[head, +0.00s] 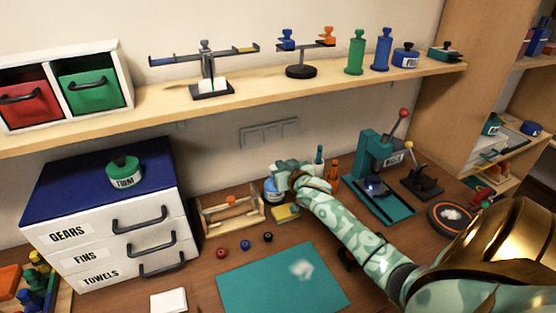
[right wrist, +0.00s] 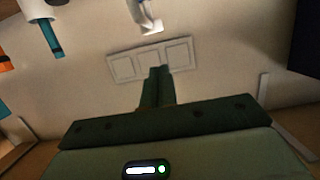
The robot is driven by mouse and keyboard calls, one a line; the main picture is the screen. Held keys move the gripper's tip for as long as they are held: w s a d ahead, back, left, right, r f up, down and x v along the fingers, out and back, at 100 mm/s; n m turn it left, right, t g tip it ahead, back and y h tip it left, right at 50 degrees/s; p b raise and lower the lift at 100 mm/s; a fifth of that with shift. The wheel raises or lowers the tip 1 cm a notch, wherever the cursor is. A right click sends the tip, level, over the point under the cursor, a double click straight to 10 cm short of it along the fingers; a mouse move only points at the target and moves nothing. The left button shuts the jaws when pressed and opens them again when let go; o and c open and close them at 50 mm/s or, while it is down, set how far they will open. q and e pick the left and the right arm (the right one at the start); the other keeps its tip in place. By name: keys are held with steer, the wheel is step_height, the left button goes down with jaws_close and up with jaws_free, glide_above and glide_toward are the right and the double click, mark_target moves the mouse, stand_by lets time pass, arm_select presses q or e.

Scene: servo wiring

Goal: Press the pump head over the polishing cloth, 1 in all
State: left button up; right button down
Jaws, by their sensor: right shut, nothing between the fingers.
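A blue bottle (head: 272,190) with a label stands on the bench at the back, partly hidden by my right gripper. Its pump head is covered by the gripper in the head view. A white spout-like part (right wrist: 150,22) shows at the top of the right wrist view, apart from my fingers there. A small yellow and blue pad, likely the polishing cloth (head: 286,213), lies just in front of the bottle. My right gripper (head: 284,168) is shut and empty, at the bottle's top; I cannot tell whether it touches. Its closed fingers also show in the right wrist view (right wrist: 158,84). My left gripper is out of view.
A wooden rack (head: 232,215) stands left of the bottle. An orange bottle (head: 333,172) and a teal press (head: 378,170) stand to the right. The shelf (head: 150,116) overhangs the back. A teal mat (head: 270,285) lies in front. A wall plate (right wrist: 148,60) is behind.

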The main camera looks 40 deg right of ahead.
steer(key=p+v, duration=0.1)
steer(key=v, duration=0.5)
steer(key=shift+d, duration=0.15)
stand_by(0.3)
